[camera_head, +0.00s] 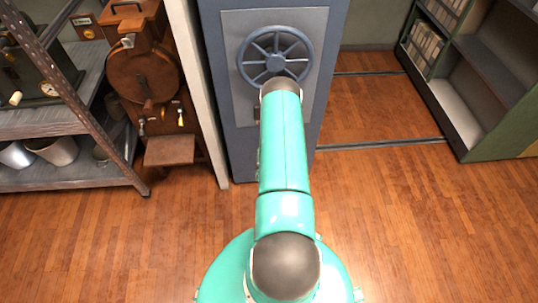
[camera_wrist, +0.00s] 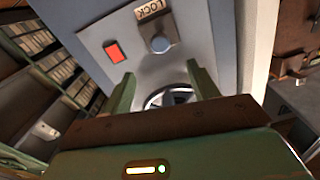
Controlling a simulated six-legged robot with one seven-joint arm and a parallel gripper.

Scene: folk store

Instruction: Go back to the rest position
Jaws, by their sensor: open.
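My gripper (camera_wrist: 161,72) shows in the wrist view, with its two green fingers spread apart and nothing between them. It faces the front of a blue-grey safe (camera_wrist: 225,40). In the head view my arm reaches forward towards the same safe (camera_head: 224,80), and the gripper itself is hidden behind the arm's end. The safe's spoked handwheel (camera_head: 275,53) is just beyond the arm in that view. Part of the wheel (camera_wrist: 168,98) shows between the fingers in the wrist view. I cannot tell the exact gap between fingers and safe.
The safe front bears a red square (camera_wrist: 114,52), a round knob (camera_wrist: 160,44) and a "LOCK" label (camera_wrist: 150,9). A metal rack (camera_head: 75,120) and a brown wooden machine (camera_head: 145,75) stand left. Green shelving (camera_head: 480,70) stands right. Wooden floor (camera_head: 430,220) is open in front.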

